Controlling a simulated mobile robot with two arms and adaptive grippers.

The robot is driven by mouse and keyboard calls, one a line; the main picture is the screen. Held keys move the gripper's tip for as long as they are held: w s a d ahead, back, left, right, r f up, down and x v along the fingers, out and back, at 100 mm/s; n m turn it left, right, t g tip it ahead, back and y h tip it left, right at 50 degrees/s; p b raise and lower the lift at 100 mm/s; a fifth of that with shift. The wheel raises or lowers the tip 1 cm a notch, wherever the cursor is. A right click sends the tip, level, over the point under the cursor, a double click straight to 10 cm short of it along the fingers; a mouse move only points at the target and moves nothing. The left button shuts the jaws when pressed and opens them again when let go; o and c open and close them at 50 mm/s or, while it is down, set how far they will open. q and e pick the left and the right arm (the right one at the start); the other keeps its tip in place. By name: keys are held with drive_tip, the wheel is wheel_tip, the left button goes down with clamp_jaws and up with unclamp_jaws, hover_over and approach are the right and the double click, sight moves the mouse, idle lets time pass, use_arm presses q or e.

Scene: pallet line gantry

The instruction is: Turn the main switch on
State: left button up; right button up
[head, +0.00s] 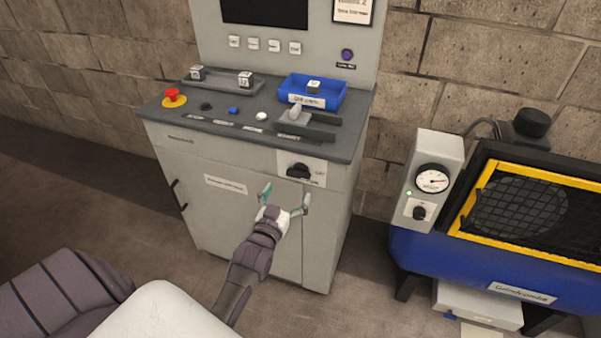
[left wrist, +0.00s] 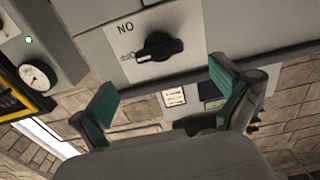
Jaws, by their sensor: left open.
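The main switch (head: 298,171) is a black rotary knob on a white plate at the upper right of the grey cabinet's front. In the left wrist view the knob (left wrist: 160,47) lies nearly level across its plate, with lettering that reads "NO" in this turned view. My left gripper (head: 285,199) is open and empty, just below and in front of the switch in the head view. Its two green-padded fingers (left wrist: 172,100) are spread apart in the left wrist view, with the knob beyond their tips and not touched. My right gripper is not in view.
The console top (head: 220,122) carries a red emergency button (head: 174,98), small buttons, a lever (head: 295,113) and a blue tray (head: 333,99). A blue machine (head: 420,248) with a gauge (head: 432,180) and yellow-framed mesh stands at right. Floor between them is clear.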

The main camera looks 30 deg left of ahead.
sight(297, 176)
use_arm(q)
drive_tip(key=x, duration=0.6)
drive_tip(key=shift+w, duration=0.3)
drive_tip(key=shift+x, duration=0.75)
drive_tip(key=shift+c, duration=0.2)
drive_tip(key=c, duration=1.1)
